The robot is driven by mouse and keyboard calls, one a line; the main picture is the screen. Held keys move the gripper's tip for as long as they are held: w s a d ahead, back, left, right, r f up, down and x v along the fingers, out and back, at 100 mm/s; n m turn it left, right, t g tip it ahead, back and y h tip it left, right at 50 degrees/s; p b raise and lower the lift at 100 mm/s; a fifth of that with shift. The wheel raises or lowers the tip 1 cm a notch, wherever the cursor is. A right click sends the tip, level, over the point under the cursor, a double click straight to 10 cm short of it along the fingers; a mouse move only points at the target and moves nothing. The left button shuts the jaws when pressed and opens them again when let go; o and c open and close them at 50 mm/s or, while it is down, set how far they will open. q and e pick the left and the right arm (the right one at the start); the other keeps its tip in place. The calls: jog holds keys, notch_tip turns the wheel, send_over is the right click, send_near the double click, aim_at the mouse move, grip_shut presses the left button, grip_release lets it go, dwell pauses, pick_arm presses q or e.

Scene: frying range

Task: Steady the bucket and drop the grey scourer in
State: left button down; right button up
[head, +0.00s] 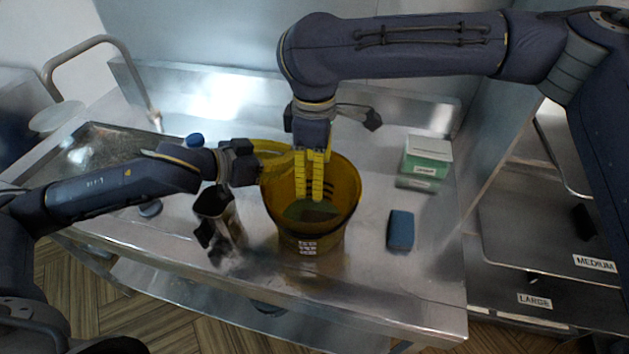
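The amber see-through bucket (345,212) stands upright on the steel counter, with a pale label on its front. My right gripper (311,192) points down into the bucket, its yellow fingers a little apart with nothing clear between them. A dark grey-green patch (310,211) shows low in the bucket, below those fingertips. It may be the grey scourer, but I cannot tell it for sure from the bucket floor. My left gripper (278,155) is at the bucket's left rim. Its fingers blend with the amber wall, so its grip on the rim is unclear.
A blue sponge (400,230) lies right of the bucket, and a green and white box (427,157) stands behind it. A dark metal container (218,220) stands close on the left. A blue-capped item (194,140) is behind my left arm. The counter's front right is clear.

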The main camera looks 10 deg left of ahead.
pick_arm(q)
jog(key=shift+f, duration=0.1)
pick_arm(e)
jog(key=shift+r, duration=0.45)
pick_arm(q)
jog(key=c, duration=2.2)
grip_release()
jog(key=c, duration=1.5)
grip_release()
jog(key=shift+r, duration=5.1)
